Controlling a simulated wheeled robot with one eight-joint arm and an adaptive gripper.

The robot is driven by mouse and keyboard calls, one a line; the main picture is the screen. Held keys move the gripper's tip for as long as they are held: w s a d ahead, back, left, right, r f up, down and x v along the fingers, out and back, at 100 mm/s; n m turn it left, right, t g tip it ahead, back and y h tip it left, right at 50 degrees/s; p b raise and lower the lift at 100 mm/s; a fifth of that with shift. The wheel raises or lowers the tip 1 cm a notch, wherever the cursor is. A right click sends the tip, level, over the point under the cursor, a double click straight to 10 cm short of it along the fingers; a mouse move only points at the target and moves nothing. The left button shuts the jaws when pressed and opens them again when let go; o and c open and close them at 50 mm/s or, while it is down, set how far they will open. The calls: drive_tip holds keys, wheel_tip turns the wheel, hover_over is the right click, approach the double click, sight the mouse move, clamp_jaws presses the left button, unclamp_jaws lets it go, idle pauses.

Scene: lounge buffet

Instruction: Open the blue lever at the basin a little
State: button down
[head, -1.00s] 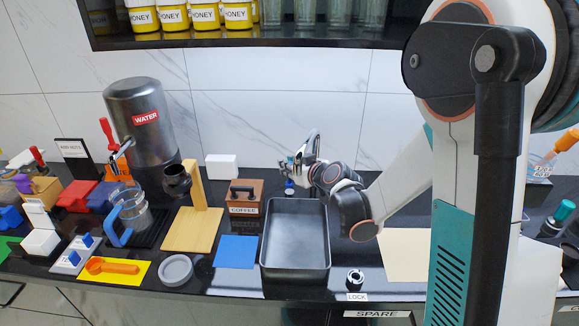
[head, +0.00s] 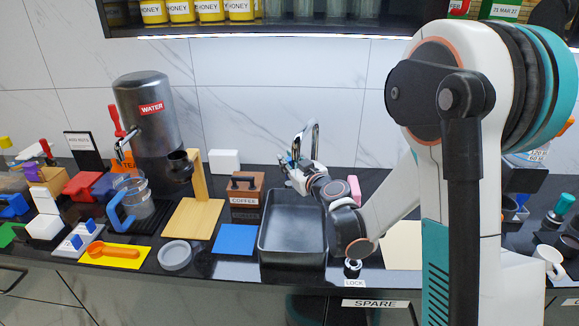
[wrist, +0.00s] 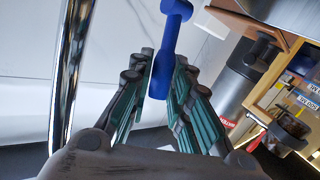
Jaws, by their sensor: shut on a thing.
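The blue lever (wrist: 165,65) is a small bar with rounded ends. In the wrist view it stands between the green-padded fingers of my gripper (wrist: 160,85), which are shut on it; its upper end sticks out beyond the fingertips. In the head view my gripper (head: 291,171) is at the back of the grey basin (head: 292,212), beside the chrome faucet (head: 314,138), and mostly hides the lever. The faucet's chrome pipe (wrist: 72,70) runs along the left of the wrist view.
A coffee box (head: 246,188) and a blue mat (head: 235,239) lie left of the basin. A wooden stand (head: 196,215) and a water urn (head: 150,112) are farther left. A shelf with honey jars (head: 197,10) hangs above. A black knob (head: 352,268) labelled LOCK is at the front.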

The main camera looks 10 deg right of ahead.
drive_tip(key=shift+s+b, duration=0.15)
drive_tip(key=shift+b, duration=0.15)
drive_tip(key=c, duration=1.4)
unclamp_jaws()
drive_tip(key=shift+a, duration=0.1)
drive_tip(key=shift+c, duration=0.2)
drive_tip(key=shift+s, duration=0.1)
drive_tip(key=f+v, duration=0.1)
drive_tip(key=v, duration=1)
drive_tip(key=shift+s+r, duration=0.25)
drive_tip(key=shift+s, duration=0.15)
